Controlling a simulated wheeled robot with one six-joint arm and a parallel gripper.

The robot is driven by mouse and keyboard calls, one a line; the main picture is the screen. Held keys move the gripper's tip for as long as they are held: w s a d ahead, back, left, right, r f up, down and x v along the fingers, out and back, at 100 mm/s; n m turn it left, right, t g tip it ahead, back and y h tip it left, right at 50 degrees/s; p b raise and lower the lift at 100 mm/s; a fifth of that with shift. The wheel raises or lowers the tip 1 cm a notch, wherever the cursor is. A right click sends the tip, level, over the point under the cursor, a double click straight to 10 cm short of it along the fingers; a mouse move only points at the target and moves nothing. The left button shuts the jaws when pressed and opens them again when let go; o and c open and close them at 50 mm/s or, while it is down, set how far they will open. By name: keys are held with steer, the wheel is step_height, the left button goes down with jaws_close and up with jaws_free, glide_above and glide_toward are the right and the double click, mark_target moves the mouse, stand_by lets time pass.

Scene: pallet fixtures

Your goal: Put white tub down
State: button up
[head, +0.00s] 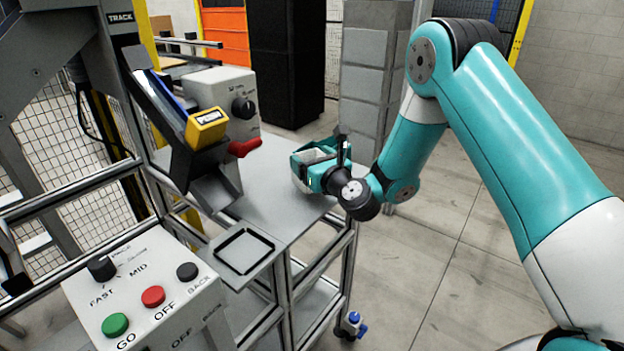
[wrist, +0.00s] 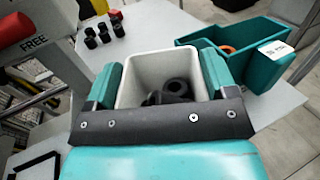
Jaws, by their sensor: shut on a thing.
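The white tub (wrist: 130,92) is between the two teal fingers of my gripper (wrist: 161,78), which is shut on it, in the wrist view. Several dark round parts lie inside the tub. In the head view my gripper (head: 322,172) is at the right end of the grey table (head: 285,205), and the tub is mostly hidden there. I cannot tell whether the tub's underside touches the table.
A teal bin (wrist: 262,74) with an orange thing inside and a white label stands just beyond the tub. Several small black parts (wrist: 98,35) stand on the table at left. A square black-rimmed tray (head: 243,250) and a button panel (head: 145,300) are nearer the front.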

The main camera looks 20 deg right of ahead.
steer(key=shift+f+b, duration=0.5)
steer(key=shift+f, duration=0.9)
steer(key=shift+f, duration=0.1)
steer(key=shift+f, duration=0.15)
steer(key=o, duration=0.9)
